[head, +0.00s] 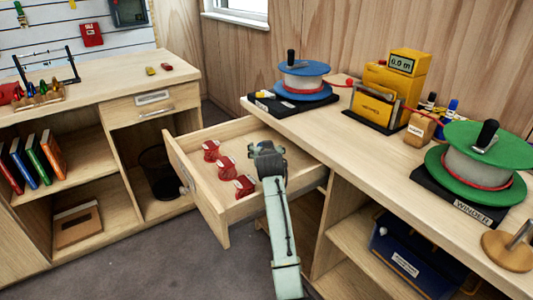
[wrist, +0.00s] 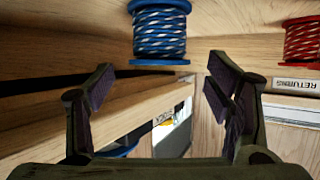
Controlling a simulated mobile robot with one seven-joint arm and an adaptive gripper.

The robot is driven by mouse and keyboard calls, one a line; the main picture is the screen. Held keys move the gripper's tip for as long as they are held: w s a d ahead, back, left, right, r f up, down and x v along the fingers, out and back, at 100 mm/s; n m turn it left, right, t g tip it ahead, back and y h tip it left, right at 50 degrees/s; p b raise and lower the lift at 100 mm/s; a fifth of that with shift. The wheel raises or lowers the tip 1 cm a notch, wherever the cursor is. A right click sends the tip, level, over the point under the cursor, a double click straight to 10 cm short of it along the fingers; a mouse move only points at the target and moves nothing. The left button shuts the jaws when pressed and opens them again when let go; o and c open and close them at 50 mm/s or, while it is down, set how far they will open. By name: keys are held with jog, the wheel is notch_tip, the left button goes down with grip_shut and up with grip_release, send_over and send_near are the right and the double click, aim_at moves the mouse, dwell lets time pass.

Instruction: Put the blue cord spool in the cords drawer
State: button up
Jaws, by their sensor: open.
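The blue cord spool (wrist: 160,32), with blue-and-white patterned cord between blue flanges, shows at the top of the wrist view. It is beyond my fingertips, in line with the gap between them, and apart from both. I cannot pick it out in the head view. My gripper (wrist: 160,82) is open and empty; in the head view, my gripper (head: 266,150) is over the right side of an open drawer (head: 196,190). Several red items (head: 227,168) lie in a row in that drawer. I cannot read the drawer's front, so which drawer is the cords drawer is unclear.
A red cord spool (wrist: 302,42) stands at the wrist view's right edge, above a "RETURNS" label (wrist: 296,84). The right bench (head: 345,150) carries a blue-flanged reel (head: 303,80), a yellow meter (head: 390,90) and a green winder reel (head: 475,165). A closed drawer (head: 153,104) is at left.

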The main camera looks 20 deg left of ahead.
jog(key=shift+v, duration=1.5)
